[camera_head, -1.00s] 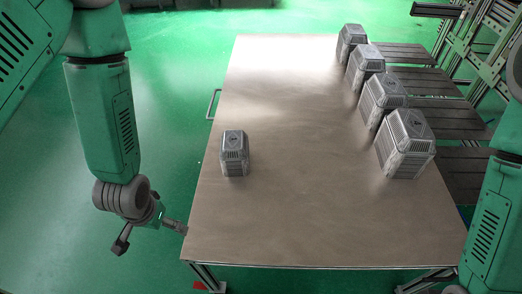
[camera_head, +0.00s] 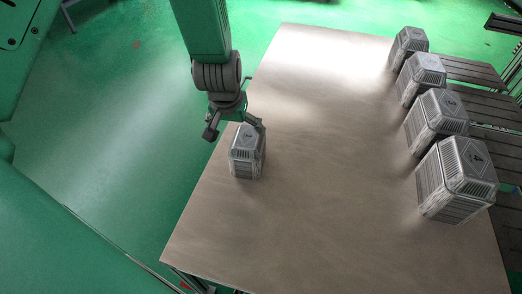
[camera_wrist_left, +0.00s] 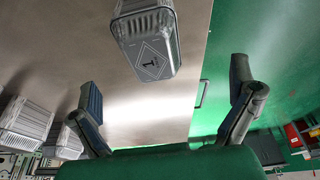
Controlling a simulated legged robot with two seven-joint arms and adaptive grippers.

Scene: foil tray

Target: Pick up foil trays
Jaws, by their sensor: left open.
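A lone grey, ribbed foil-tray stack (camera_head: 245,158) stands upright at the left edge of the brown table (camera_head: 300,200). My left gripper (camera_head: 232,127) is open just behind its top, with one finger out to the left and the other near its right back corner. I cannot tell whether that finger touches it. In the left wrist view the stack (camera_wrist_left: 149,42), with a diamond mark on top, lies ahead of and between the spread fingers of the left gripper (camera_wrist_left: 166,90), with nothing held. My right gripper is out of view.
Several similar stacks stand in a row along the table's right side, the nearest (camera_head: 456,180) being the largest in view. Dark slatted shelves (camera_head: 474,72) lie beyond that edge. The middle of the table is clear. Green floor (camera_head: 110,130) lies to the left.

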